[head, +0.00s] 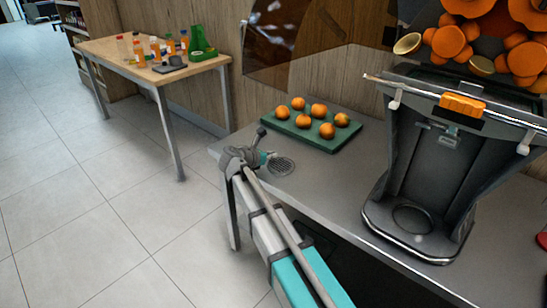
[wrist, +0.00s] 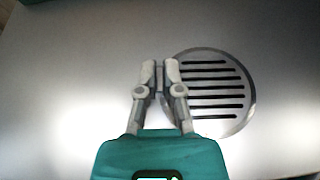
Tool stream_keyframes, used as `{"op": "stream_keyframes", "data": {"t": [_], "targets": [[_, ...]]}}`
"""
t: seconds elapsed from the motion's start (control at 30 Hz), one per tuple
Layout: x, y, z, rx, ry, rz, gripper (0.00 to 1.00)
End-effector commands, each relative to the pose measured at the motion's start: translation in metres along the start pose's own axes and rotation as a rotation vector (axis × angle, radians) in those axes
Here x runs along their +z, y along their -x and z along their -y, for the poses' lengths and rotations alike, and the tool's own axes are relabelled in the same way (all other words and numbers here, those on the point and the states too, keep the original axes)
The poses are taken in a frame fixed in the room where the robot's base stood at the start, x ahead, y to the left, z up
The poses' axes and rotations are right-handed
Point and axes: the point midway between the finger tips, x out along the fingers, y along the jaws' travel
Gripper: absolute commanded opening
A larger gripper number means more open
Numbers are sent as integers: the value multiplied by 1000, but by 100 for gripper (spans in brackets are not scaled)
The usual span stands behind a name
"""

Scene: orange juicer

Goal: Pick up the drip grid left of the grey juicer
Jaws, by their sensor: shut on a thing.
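The drip grid (head: 281,166) is a round grey metal disc with dark slots. It is over the left end of the counter, left of the grey juicer (head: 425,165). In the wrist view the grid (wrist: 212,92) lies to the right of the fingers, flat face toward the camera. My gripper (head: 264,158) is at the grid's left edge. In the wrist view my gripper (wrist: 160,70) is shut on the grid's left rim, and the fingers hide part of that rim. I cannot tell whether the grid is touching the counter.
A green tray (head: 318,143) with several oranges sits behind the grid. The counter (head: 330,190) is clear between the grid and the juicer. A wooden table (head: 110,55) with bottles and a green holder stands at the back left. Open tiled floor lies to the left.

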Motion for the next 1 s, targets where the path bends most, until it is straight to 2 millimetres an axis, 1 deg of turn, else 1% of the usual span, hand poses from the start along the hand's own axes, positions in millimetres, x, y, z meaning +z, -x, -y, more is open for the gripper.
{"op": "stream_keyframes", "data": {"t": [0.27,0.43,0.97,1.0], "targets": [[16,7,0,0,1,1,0],[32,13,0,0,1,1,0],[71,78,28,2,1,1,0],[70,87,34,3,1,1,0]]}}
